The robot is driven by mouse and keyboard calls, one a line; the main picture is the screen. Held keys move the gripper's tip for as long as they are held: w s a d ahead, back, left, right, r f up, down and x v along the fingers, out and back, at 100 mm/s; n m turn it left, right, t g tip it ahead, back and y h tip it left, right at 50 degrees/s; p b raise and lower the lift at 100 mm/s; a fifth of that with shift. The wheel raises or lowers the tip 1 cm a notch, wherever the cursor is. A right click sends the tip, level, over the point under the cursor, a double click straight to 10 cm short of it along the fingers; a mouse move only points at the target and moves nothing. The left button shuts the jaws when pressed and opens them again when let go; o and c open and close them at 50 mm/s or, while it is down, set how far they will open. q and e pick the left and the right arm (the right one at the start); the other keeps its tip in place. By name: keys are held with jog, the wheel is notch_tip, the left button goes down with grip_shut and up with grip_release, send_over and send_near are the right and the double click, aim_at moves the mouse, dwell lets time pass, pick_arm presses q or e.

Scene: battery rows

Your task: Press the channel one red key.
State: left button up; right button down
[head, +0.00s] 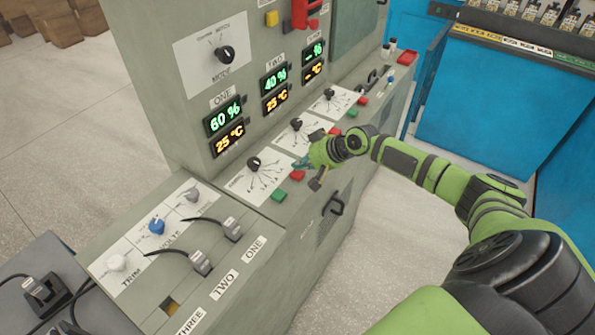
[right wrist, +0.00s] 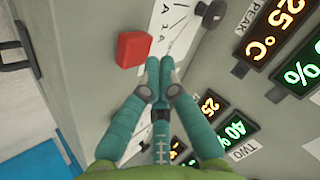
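The channel one red key (head: 297,175) sits on the sloped panel below the ONE displays, beside the channel one green key (head: 279,195). My right gripper (head: 301,163) is just beyond the red key in the head view, over the edge of the dial panel. In the right wrist view the teal fingertips (right wrist: 160,62) are together and empty, close to the red key (right wrist: 131,49), which lies just up and left of them. I cannot tell whether they touch the panel. My left gripper is not in view.
The channel one dial (head: 253,163) and channel two dial (head: 296,125) are close to the gripper. A channel two red key (head: 335,131) lies beyond it. A black handle (head: 336,206) sticks out of the cabinet front. Cabled plugs (head: 200,262) stand nearer. Blue cabinets (head: 500,95) are at right.

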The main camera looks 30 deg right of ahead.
aim_at(301, 173)
jog(key=shift+r, duration=0.1)
notch_tip(301, 173, up, 5)
jog(key=p, duration=0.4)
jog(key=shift+p, duration=0.4)
jog(key=shift+d, duration=0.1)
dwell(0.3)
